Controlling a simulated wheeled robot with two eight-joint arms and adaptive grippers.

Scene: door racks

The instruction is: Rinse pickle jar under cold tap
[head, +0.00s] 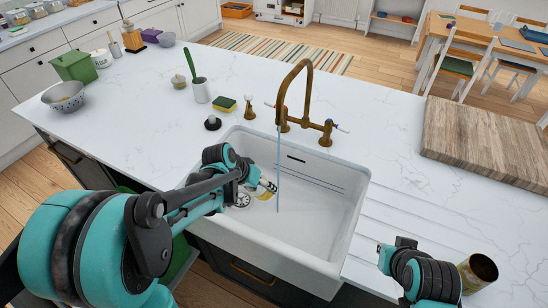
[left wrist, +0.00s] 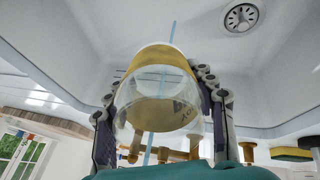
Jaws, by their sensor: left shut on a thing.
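My left gripper (head: 262,186) reaches down into the white sink (head: 318,222). It is shut on the pickle jar (head: 266,192), mostly hidden by the gripper in the head view. In the left wrist view the clear glass jar (left wrist: 150,112) with a yellow band sits between both fingers. The brass tap (head: 305,85) is running. Its thin blue stream (head: 278,165) falls just right of the jar in the head view; I cannot tell if it touches the glass. My right gripper (head: 384,258) is over the right counter; its fingers are too unclear to judge.
An open tin can (head: 477,272) stands beside my right arm. A wooden board (head: 490,140) lies at the right.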

